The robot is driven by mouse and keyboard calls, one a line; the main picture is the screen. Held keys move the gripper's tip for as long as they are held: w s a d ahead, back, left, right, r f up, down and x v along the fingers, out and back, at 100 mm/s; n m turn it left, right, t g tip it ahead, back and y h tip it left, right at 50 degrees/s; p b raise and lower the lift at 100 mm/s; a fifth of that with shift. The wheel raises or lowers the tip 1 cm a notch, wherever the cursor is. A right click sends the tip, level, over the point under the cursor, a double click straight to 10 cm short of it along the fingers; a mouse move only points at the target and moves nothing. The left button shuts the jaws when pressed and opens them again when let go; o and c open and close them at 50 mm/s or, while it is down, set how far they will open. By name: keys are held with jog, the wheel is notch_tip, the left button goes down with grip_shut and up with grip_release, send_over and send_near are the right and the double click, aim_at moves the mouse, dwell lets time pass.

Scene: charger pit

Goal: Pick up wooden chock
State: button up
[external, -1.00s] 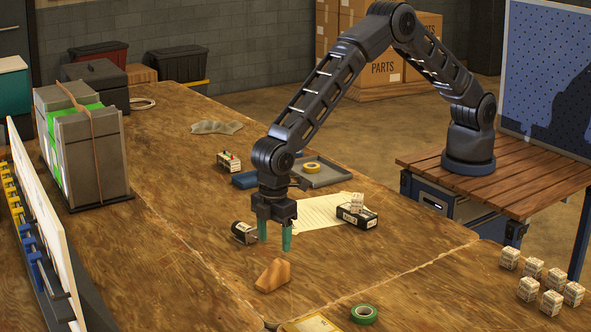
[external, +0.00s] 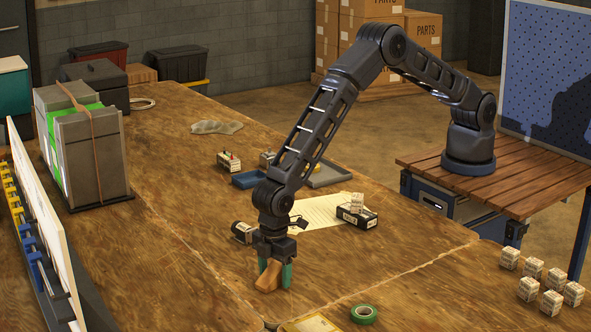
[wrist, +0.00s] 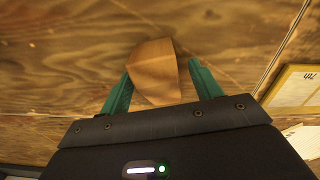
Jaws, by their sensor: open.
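The wooden chock (external: 268,277) is a small tan wedge on the plywood table. My gripper (external: 275,280) points down over it, with its teal fingers low at the table. In the wrist view the chock (wrist: 155,72) lies between and just beyond the two teal fingertips of my gripper (wrist: 160,85). The fingers are apart, one on each side of the chock. The left finger looks close to it, and a small gap shows on the right; contact cannot be told.
A green tape roll (external: 364,313) and a yellow-framed card (external: 312,323) lie near the front. A dark cylinder (external: 243,232), a paper sheet (external: 318,214) and a black box (external: 357,217) lie behind my gripper. The table left of the chock is clear.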

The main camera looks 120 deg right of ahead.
jog(key=shift+f, duration=0.2)
jog(key=c, duration=1.1)
